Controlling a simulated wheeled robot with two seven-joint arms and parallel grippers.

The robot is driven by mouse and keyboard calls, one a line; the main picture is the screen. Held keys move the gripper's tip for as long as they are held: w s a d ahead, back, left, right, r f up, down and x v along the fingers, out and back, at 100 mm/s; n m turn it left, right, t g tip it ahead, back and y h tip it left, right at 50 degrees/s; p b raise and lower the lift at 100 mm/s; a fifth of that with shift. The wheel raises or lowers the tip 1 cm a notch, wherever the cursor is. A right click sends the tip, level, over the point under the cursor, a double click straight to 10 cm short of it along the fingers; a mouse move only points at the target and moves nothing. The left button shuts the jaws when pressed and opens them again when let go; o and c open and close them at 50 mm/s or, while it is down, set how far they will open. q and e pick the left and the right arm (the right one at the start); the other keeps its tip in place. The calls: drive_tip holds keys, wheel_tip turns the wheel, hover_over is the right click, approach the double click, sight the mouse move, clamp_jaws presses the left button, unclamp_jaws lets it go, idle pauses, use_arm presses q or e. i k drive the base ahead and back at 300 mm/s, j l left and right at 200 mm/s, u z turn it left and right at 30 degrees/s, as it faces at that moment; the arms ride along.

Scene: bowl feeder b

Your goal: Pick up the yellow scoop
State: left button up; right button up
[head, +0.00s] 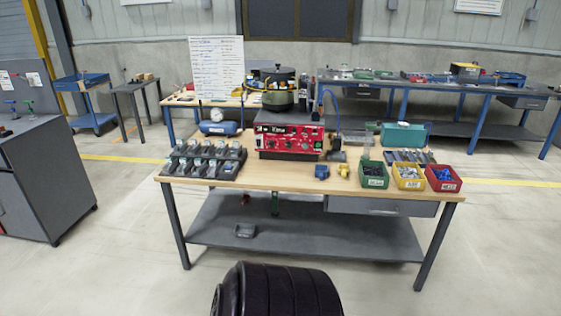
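A small yellow object (343,170), which looks like the yellow scoop, lies on the wooden tabletop (265,179) near its front edge, right of centre. It is too small to tell which way its handle points. A similar blue object (322,172) lies just left of it, with a small gap. Neither of my grippers is in view.
A red control box (289,140) stands behind the yellow object. Green (374,181), yellow (408,184) and red (443,186) bins of parts stand to its right. Dark trays (202,172) fill the table's left. The floor before the table is clear.

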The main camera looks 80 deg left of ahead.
sight(344, 172)
drive_tip(key=u, duration=2.5)
drive_tip(key=i+l+u, duration=0.3)
drive_tip(key=l+u, duration=0.3)
drive_tip(key=i+l+u, duration=0.15)
drive_tip(key=l+u, duration=0.2)
drive_tip(key=l, duration=0.1)
